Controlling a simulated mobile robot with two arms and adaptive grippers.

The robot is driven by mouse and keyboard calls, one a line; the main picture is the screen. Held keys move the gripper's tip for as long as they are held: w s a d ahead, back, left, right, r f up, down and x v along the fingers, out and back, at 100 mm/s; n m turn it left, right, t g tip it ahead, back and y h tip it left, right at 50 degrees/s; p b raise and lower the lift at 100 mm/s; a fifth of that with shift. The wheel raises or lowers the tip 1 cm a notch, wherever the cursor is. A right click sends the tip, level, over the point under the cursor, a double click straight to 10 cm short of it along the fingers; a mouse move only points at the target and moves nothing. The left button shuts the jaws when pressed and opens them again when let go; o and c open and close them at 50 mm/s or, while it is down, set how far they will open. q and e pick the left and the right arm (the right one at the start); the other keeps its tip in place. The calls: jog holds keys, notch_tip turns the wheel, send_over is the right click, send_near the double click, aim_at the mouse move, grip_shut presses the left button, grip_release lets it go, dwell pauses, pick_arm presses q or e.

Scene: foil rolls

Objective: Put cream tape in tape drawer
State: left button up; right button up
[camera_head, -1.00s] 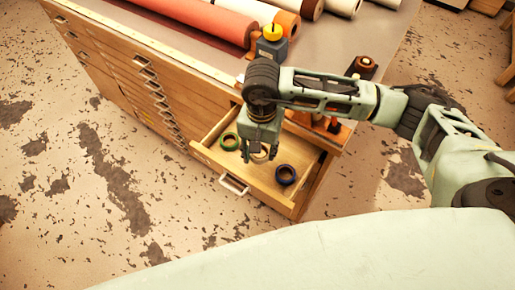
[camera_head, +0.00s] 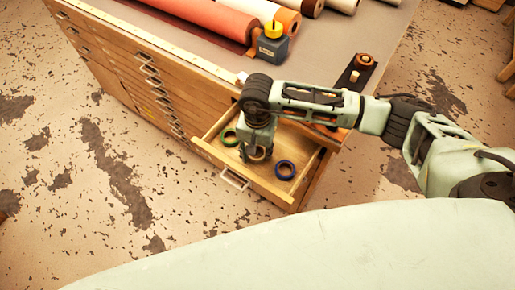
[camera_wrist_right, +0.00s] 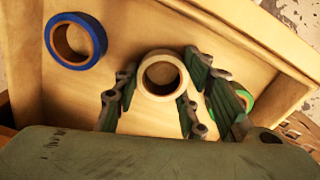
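The tape drawer (camera_head: 203,157) is pulled open at the corner of the wooden cabinet. The cream tape (camera_wrist_right: 163,95) is inside it, between the fingers of my right gripper (camera_wrist_right: 160,100). In the head view, my right gripper (camera_head: 257,153) points down into the drawer and mostly hides the cream tape. In the right wrist view its fingers are spread on both sides of the roll, with a visible gap on the left side. I cannot tell whether the roll rests fully on the drawer floor. My left gripper is not in view.
A blue tape (camera_head: 285,170) and a green tape (camera_head: 230,139) lie in the drawer on either side of the gripper. The cabinet top holds a red roll (camera_head: 205,18), a dark box with a yellow top (camera_head: 272,45) and a dark holder (camera_head: 357,72) with a brown roll.

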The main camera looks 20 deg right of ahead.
jog(key=o, duration=0.4)
jog(key=shift+o, duration=0.2)
jog(key=shift+r+p, duration=0.2)
jog(key=shift+p, duration=0.1)
jog(key=shift+r, duration=0.25)
notch_tip(320, 180, up, 11)
jog(key=b, duration=0.3)
jog(key=shift+r+b, duration=0.2)
jog(key=shift+b, duration=0.15)
jog(key=shift+s+f, duration=0.1)
